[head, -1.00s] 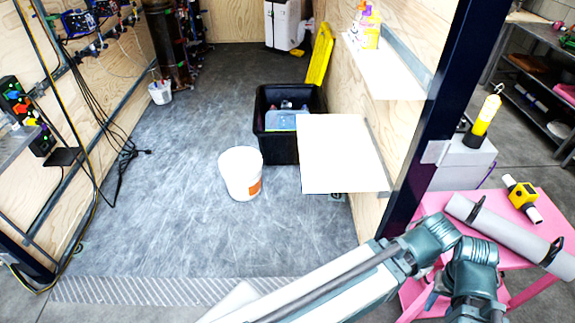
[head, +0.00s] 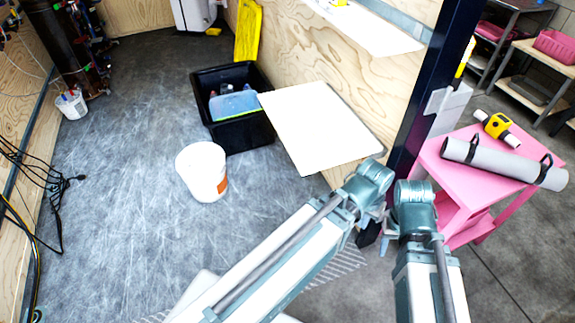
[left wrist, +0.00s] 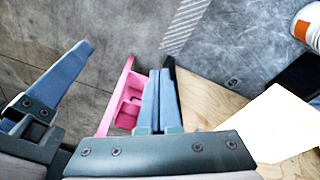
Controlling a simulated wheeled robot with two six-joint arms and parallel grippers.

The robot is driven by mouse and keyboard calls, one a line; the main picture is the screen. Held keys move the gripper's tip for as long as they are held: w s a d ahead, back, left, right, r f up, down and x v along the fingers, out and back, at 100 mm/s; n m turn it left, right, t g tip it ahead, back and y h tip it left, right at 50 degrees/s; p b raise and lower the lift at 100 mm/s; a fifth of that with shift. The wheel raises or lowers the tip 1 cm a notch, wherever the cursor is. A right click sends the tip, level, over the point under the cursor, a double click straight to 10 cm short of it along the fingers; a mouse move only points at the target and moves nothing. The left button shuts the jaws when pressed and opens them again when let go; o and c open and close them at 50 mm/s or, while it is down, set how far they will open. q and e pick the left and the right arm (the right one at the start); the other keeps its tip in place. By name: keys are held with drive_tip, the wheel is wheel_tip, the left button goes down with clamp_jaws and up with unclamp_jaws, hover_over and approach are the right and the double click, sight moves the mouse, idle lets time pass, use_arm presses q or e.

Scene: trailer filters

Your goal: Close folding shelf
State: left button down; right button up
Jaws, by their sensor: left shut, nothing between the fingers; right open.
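The folding shelf (head: 320,130) is a white panel sticking out from the plywood wall in the head view. It also shows at the right of the left wrist view (left wrist: 275,125). My left gripper (head: 368,236) is below its wrist, near the shelf's front corner and the dark post, mostly hidden by my arm. In the left wrist view its two blue fingers (left wrist: 160,92) are together with nothing between them, apart from the shelf. My right gripper (head: 388,244) is close beside it, largely hidden; a separate blue finger of it shows at the left of the wrist view.
A dark blue post (head: 432,95) stands right of the shelf. A pink table (head: 470,180) with a grey roll (head: 505,163) is beyond it. A black bin (head: 245,132) and white bucket (head: 203,172) stand on the floor left of the shelf. An upper white shelf (head: 370,28) is above.

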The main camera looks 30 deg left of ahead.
use_arm(q)
drive_tip(key=w+f+n+t+h+b, duration=0.5)
drive_tip(key=w+f+n+t+b, duration=0.55)
drive_tip(key=w+f+b, duration=1.25)
drive_tip(key=w+a+r+n+t+y+b, duration=0.1)
drive_tip(key=a+r+n+t+y+b, duration=0.1)
drive_tip(key=a+n+t+y+b, duration=0.45)
drive_tip(key=w+a+r+n+t+y+b, duration=0.1)
drive_tip(key=w+a+n+y+b, duration=0.15)
drive_tip(key=a+n+b, duration=0.8)
drive_tip(key=s+a+f+n+g+y+b, duration=0.1)
drive_tip(key=s+a+n+g+y+b, duration=0.2)
drive_tip(key=a+n+y, duration=0.5)
drive_tip(key=s+a+f+n+g+y+b, duration=0.25)
drive_tip(key=s+n+y+b, duration=0.2)
drive_tip(key=n, duration=0.75)
use_arm(e)
wheel_tip(320, 180, down, 50)
use_arm(q)
drive_tip(key=w+a+r+p, duration=0.7)
drive_tip(key=a, duration=0.1)
drive_tip(key=shift+r, duration=0.25)
use_arm(e)
wheel_tip(320, 180, up, 7)
